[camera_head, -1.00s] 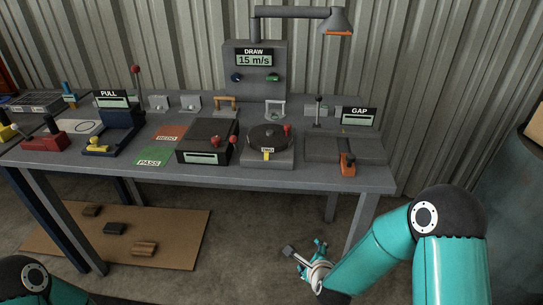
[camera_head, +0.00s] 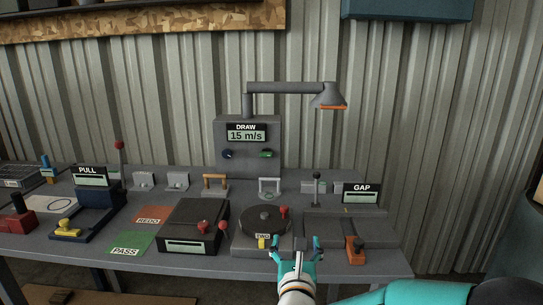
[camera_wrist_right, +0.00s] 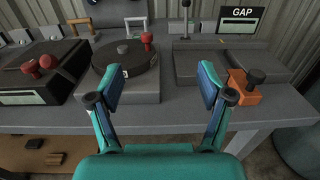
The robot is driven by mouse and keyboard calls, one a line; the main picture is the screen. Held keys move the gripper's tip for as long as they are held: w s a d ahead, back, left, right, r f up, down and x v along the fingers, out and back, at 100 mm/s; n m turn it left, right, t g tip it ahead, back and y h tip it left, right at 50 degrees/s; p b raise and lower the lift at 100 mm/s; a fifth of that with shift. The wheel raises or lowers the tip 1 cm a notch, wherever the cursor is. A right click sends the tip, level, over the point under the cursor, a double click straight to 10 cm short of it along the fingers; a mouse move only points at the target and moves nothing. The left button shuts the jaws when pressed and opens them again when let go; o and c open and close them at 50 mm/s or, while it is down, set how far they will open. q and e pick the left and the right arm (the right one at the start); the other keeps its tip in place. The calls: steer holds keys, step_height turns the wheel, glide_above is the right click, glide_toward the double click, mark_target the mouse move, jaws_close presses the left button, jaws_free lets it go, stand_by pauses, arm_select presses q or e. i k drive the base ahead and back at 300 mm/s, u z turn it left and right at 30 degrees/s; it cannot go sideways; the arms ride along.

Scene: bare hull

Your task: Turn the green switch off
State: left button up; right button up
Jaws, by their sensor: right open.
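The green switch (camera_head: 266,154) is a small green knob on the front of the grey upright DRAW panel (camera_head: 247,170), right of a blue knob (camera_head: 228,154) and below the display reading 15 m/s. My right gripper (camera_head: 296,243) is open and empty at the bench's front, by the round turntable unit (camera_head: 263,219). It is well in front of and below the green switch. In the right wrist view its two fingers (camera_wrist_right: 162,82) are spread wide with nothing between them; the green switch is outside that view. My left gripper is not in view.
A lamp arm (camera_head: 290,88) reaches right from the panel's top. A black box with red knobs (camera_head: 196,226) is left; the GAP unit with an orange clamp (camera_head: 354,249) is right.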

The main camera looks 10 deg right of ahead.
mark_target(266, 152)
steer(key=i, duration=1.2)
steer(key=u, duration=0.05)
